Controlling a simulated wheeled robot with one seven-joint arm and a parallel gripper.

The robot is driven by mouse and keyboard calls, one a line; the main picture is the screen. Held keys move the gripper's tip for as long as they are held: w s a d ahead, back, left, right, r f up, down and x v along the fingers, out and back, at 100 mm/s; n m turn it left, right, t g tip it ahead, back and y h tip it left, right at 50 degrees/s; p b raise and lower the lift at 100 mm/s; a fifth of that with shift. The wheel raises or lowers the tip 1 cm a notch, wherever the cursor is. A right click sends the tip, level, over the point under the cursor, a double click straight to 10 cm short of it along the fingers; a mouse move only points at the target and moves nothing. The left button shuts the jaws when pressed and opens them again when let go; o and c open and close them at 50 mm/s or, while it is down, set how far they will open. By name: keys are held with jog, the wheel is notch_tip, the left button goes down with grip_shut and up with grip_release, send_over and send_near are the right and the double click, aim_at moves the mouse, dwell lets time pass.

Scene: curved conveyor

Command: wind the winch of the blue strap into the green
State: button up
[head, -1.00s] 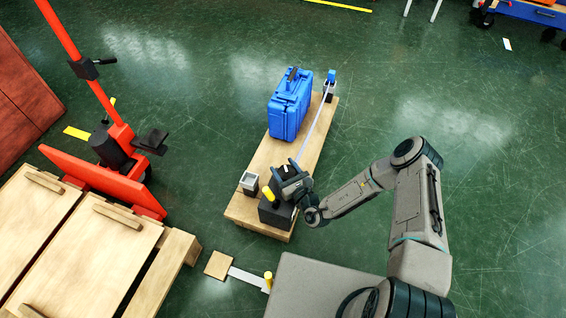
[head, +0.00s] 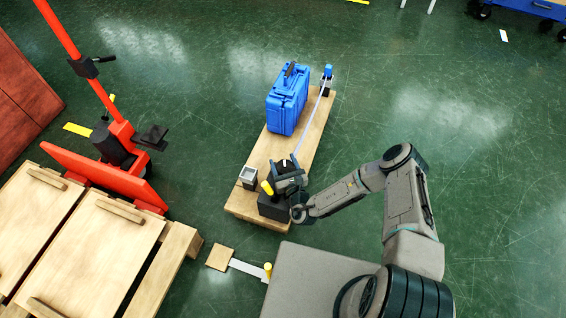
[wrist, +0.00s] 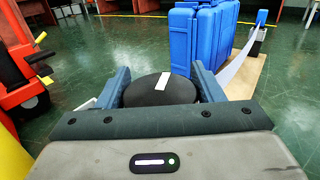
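The winch is a black block (head: 272,208) on the near end of a wooden board, topped by a round black knob (wrist: 160,90) with a white bar mark. My gripper (head: 284,163) is over the block, its two fingers on either side of the knob; in the wrist view the knob fills the space between the fingers, so they look shut on it. The pale blue strap (head: 312,127) runs from the winch past the blue case to a blue post (head: 328,72) at the board's far end. I can make out no green mark on the winch.
The blue case (head: 287,100) stands upright on the board (head: 247,203). A small open-topped box (head: 248,178) and a yellow peg (head: 267,187) are beside the winch. A red jack (head: 120,150) and wooden pallets (head: 90,240) are at left.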

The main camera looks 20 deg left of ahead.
jog(key=shift+o, duration=1.2)
jog(key=p+v, duration=0.3)
jog(key=v, duration=1)
jog(key=shift+s+d, duration=0.25)
jog(key=shift+s, duration=0.05)
